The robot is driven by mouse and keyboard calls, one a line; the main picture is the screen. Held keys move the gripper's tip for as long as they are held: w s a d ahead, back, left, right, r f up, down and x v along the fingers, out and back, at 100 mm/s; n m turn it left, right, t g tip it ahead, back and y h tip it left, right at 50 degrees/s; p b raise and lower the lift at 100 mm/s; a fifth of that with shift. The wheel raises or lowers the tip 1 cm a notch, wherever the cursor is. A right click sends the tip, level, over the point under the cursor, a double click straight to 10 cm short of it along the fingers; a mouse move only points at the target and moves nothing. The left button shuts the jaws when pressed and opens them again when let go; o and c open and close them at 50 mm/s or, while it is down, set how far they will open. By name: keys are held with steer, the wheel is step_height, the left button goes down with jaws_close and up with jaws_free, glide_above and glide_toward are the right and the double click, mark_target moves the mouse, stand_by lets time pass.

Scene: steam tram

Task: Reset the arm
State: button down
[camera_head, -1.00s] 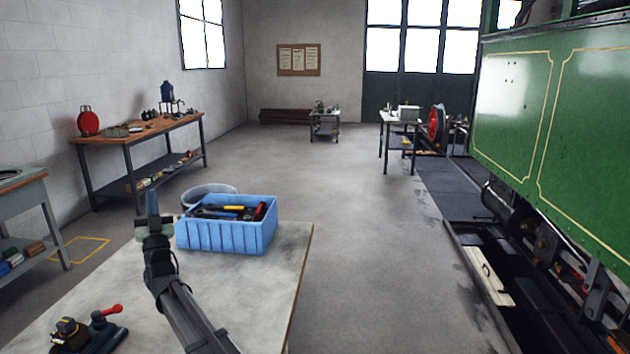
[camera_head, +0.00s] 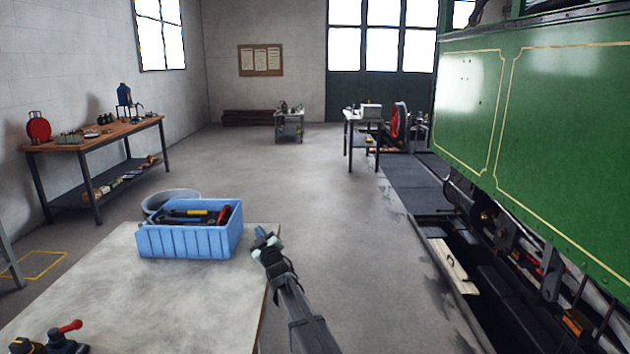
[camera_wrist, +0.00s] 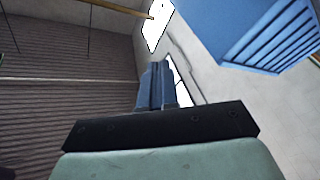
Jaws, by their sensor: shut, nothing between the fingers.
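My gripper (camera_head: 261,232) is at the right edge of the near table (camera_head: 90,290) in the head view, just right of the blue crate and apart from it. In the wrist view my gripper (camera_wrist: 156,85) shows its two blue fingers side by side, shut with nothing between them. The blue crate (camera_head: 185,242) stands on the table and holds several tools; its ribbed side also shows at the upper right of the wrist view (camera_wrist: 255,35).
A vise with a red handle (camera_head: 62,338) sits at the table's near left. A grey bucket (camera_head: 165,196) is behind the crate. A wooden workbench (camera_head: 95,140) stands along the left wall. A green tram (camera_head: 540,130) and an open pit are on the right. The middle floor is clear.

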steer(key=s+d+f+m+g+h, duration=0.1)
steer(key=s+d+f+g+h, duration=0.15)
steer(key=d+f, duration=0.45)
steer(key=s+d+f+m+g+h, duration=0.1)
steer(key=s+d+f+m, duration=0.15)
steer(key=f, duration=0.75)
steer(key=s+d+f+g+h, duration=0.2)
steer(key=s+d+f, duration=0.15)
steer(key=f, duration=0.55)
steer(key=s+d+f+m+g+h, duration=0.1)
steer(key=s+d+f+m+g, duration=0.15)
steer(key=s+d+f, duration=0.55)
steer(key=s+d+f+m+g+h, duration=0.1)
steer(key=s+d+f+g, duration=0.2)
steer(key=s+f, duration=0.5)
steer(key=s+d+f+m+g+h, duration=0.1)
steer(key=s+d+f+g, duration=0.25)
steer(key=s+f, duration=0.45)
steer(key=s+d+f+m+g, duration=0.1)
steer(key=s+d+f+g, duration=0.3)
steer(key=s, duration=0.8)
steer(key=s+d+m+g, duration=0.1)
steer(key=s+d+g, duration=0.1)
steer(key=s, duration=1.1)
steer(key=s+d+m+g, duration=0.2)
steer(key=s+g, duration=0.2)
steer(key=s, duration=1)
steer(key=shift+s+f, duration=0.15)
steer(key=shift+f, duration=0.25)
steer(key=shift+y, duration=0.25)
